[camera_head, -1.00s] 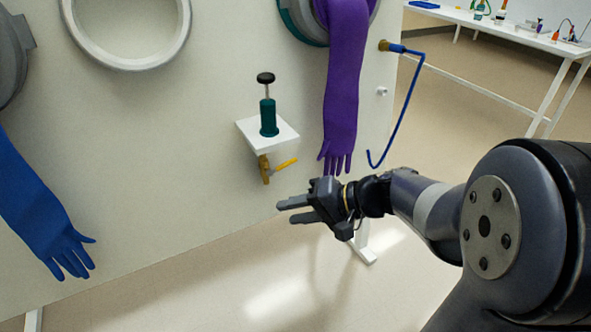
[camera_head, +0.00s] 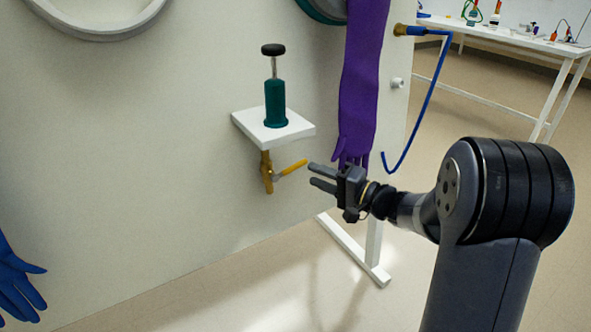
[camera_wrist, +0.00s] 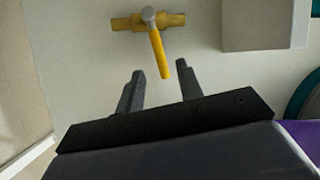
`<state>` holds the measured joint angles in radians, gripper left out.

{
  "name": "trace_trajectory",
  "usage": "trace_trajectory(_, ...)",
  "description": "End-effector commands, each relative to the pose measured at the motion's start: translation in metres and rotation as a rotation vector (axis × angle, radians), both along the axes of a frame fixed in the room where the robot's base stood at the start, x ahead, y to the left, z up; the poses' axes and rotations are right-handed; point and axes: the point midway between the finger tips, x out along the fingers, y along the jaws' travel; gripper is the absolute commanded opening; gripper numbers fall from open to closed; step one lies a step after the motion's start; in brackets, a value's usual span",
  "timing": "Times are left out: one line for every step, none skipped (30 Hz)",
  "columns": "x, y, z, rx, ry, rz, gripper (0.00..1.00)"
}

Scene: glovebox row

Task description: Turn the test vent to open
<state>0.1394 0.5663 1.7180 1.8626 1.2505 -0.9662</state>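The test vent is a brass valve (camera_head: 266,172) with a yellow lever handle (camera_head: 291,169), under a small white shelf on the pale panel. The lever sticks out to the right and slightly up in the head view. In the wrist view the brass valve body (camera_wrist: 122,23) lies across the top, and the yellow lever (camera_wrist: 160,52) points down toward the gap between my fingers. My gripper (camera_head: 314,175) is open and empty, its fingertips just right of the lever's end. In the wrist view the open fingers (camera_wrist: 160,80) are on either side of the lever's tip, which appears not to be touched.
A green hand pump (camera_head: 275,103) with a black knob stands on the white shelf (camera_head: 245,122) above the valve. A purple glove (camera_head: 358,100) hangs close behind my gripper. A blue hose (camera_head: 430,100) hangs to the right. A blue glove (camera_head: 15,280) hangs at far left.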

Motion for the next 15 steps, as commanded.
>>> trace_trajectory(0.005, 0.011, -0.001, 0.000, -0.001, 0.004, 0.35)
trace_trajectory(0.008, 0.016, -0.001, 0.000, -0.001, 0.005, 0.35)
trace_trajectory(0.012, 0.022, -0.002, -0.001, -0.001, 0.005, 0.35)
trace_trajectory(0.016, 0.027, -0.001, 0.000, -0.002, 0.005, 0.35)
trace_trajectory(0.019, 0.031, -0.001, -0.001, -0.002, 0.003, 0.35)
trace_trajectory(0.022, 0.037, -0.002, 0.000, -0.001, 0.004, 0.35)
trace_trajectory(0.025, 0.041, -0.002, 0.000, 0.000, 0.004, 0.35)
trace_trajectory(0.027, 0.044, -0.001, -0.001, 0.000, 0.003, 0.35)
trace_trajectory(0.030, 0.049, -0.001, -0.001, 0.000, 0.003, 0.35)
trace_trajectory(0.032, 0.052, -0.001, 0.000, 0.000, 0.003, 0.35)
trace_trajectory(0.033, 0.054, -0.001, 0.000, 0.000, 0.002, 0.35)
trace_trajectory(0.035, 0.056, 0.000, 0.000, 0.000, 0.001, 0.35)
trace_trajectory(0.036, 0.058, -0.001, 0.000, 0.000, 0.001, 0.35)
trace_trajectory(0.037, 0.059, -0.001, 0.000, 0.000, 0.001, 0.35)
trace_trajectory(0.038, 0.060, 0.000, 0.000, 0.000, 0.001, 0.35)
